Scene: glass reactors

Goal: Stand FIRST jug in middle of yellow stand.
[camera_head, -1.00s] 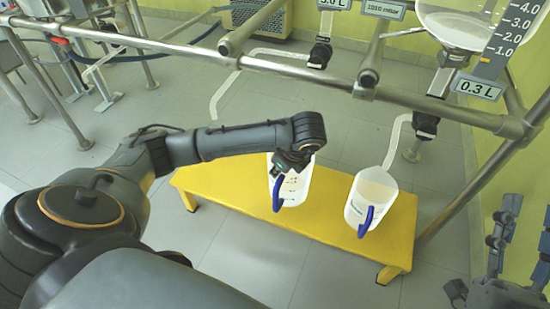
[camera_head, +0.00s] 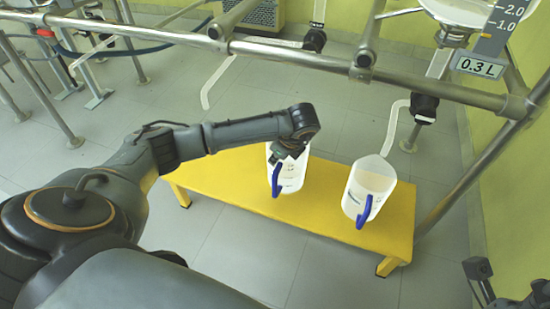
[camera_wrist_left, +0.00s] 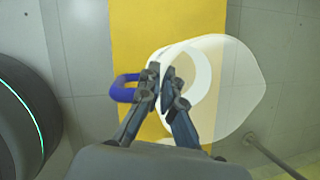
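A white translucent jug (camera_head: 292,177) with a blue handle is at the middle-left part of the yellow stand (camera_head: 226,182). It looks upright; whether its base touches the stand is hard to tell. My left gripper (camera_wrist_left: 164,74) is closed at this jug's wall, beside the blue handle (camera_wrist_left: 124,88). A second such jug (camera_head: 371,190) stands on the right part of the stand, holding something pale. No label shows which jug is FIRST. My right gripper (camera_head: 478,268) shows only partly at the lower right corner, apart from both jugs.
A metal rail (camera_head: 285,59) runs across above and behind the stand. Glass vessels with a 0.3 L sign (camera_head: 478,67) hang at the upper right, with a dark outlet valve (camera_head: 424,107) below. The stand's surface between the jugs is bare.

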